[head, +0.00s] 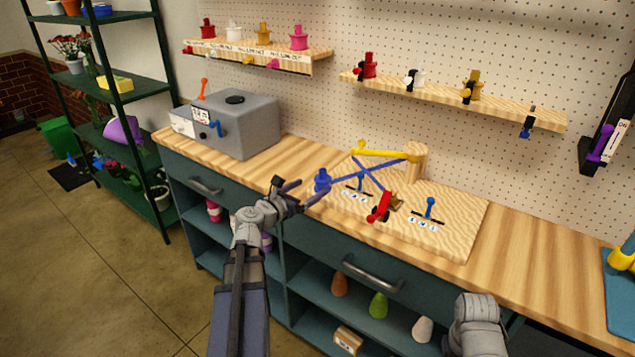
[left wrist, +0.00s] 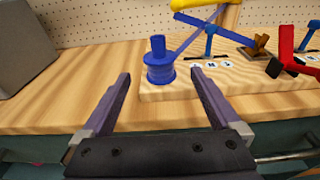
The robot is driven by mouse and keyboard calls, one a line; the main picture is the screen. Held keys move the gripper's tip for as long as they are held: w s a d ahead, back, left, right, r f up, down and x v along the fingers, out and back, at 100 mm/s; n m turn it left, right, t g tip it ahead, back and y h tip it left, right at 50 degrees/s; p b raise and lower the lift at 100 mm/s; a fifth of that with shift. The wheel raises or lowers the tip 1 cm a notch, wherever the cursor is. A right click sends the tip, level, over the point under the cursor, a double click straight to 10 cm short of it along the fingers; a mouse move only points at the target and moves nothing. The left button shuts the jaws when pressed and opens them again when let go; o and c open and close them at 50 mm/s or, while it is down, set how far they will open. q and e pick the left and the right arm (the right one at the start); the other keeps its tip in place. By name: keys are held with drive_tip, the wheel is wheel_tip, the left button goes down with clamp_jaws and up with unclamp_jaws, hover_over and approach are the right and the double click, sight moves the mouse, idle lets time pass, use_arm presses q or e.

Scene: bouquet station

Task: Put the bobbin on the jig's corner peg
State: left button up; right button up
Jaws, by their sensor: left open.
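The blue bobbin (head: 322,181) stands upright at the left corner of the wooden jig board (head: 455,238). In the left wrist view the bobbin (left wrist: 160,70) shows a wide lower drum and a narrower top; any peg under it is hidden. A blue ribbon (head: 346,177) runs from it across the jig. My left gripper (head: 302,190) is open and empty, just in front of the bobbin and apart from it. In the left wrist view the bobbin appears beyond and between the open fingertips (left wrist: 160,75). My right gripper is out of view.
The jig carries a yellow arm (head: 385,154) on a wooden post, a red lever (head: 380,207) and blue T-handles (head: 430,207). A grey box (head: 238,125) stands left on the bench. Pegboard shelves with other bobbins (head: 298,38) hang behind. Bench left of the bobbin is clear.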

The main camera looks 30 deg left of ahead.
use_arm(q)
drive_tip(key=shift+s+a+r, duration=0.1)
drive_tip(key=shift+s+r, duration=0.1)
drive_tip(key=shift+s, duration=0.9)
drive_tip(key=shift+s+a+r, duration=0.1)
drive_tip(key=shift+s+r, duration=0.05)
drive_tip(key=shift+s, duration=0.9)
